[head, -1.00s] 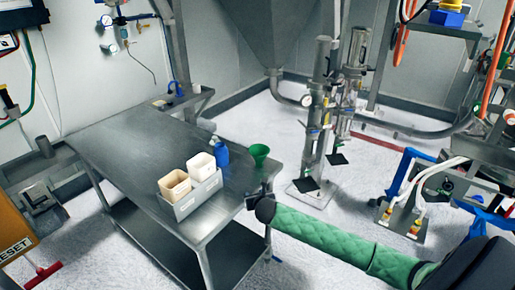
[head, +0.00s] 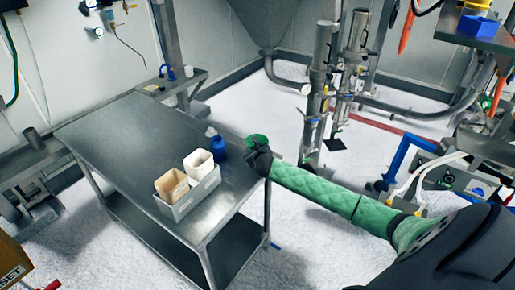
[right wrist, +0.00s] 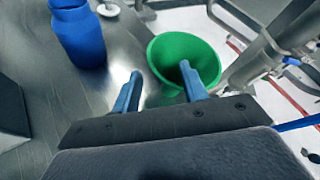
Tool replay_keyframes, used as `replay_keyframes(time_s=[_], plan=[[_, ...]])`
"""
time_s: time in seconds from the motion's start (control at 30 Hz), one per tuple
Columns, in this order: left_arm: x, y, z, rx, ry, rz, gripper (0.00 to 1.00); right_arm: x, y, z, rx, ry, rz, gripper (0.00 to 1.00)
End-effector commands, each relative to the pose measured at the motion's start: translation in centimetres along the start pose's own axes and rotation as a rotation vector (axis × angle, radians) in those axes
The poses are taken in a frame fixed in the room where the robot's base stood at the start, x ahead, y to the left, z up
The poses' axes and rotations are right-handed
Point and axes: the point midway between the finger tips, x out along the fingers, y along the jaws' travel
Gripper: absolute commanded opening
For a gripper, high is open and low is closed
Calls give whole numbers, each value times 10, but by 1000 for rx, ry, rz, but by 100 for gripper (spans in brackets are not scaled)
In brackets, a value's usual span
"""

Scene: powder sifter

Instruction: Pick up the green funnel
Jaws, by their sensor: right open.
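The green funnel (head: 257,140) stands at the right edge of the steel table, wide mouth up. My right gripper (head: 259,158) is right in front of it and hides its lower part in the head view. In the right wrist view the funnel (right wrist: 186,58) lies just beyond the fingers, with its near rim close to the right fingertip. My right gripper (right wrist: 158,75) is open, with two blue fingers apart and nothing between them. I cannot tell whether a finger touches the funnel. My left gripper is not in view.
A blue bottle (head: 220,149) stands just left of the funnel; it also shows in the right wrist view (right wrist: 78,35). A grey tray (head: 190,199) holds two cream containers. The table's (head: 130,140) far left part is clear. Steel pipework (head: 318,85) rises behind.

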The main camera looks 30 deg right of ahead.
Motion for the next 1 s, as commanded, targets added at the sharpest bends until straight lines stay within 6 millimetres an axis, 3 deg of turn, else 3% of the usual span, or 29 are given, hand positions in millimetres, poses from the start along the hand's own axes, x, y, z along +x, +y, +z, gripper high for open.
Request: replay_keyframes(time_s=[0.2, 0.4, 0.73, 0.97, 1.0], plan=[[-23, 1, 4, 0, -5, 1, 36, 20, -1, 7, 2, 2, 0, 43], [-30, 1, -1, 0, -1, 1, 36, 39, 0, 4, 2, 2, 1, 43], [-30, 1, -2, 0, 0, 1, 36, 43, 1, 3, 0, 0, 2, 43], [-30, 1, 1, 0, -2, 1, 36, 42, 1, 3, 0, 0, 1, 0], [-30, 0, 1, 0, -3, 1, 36, 42, 1, 3, 0, 0, 1, 0]])
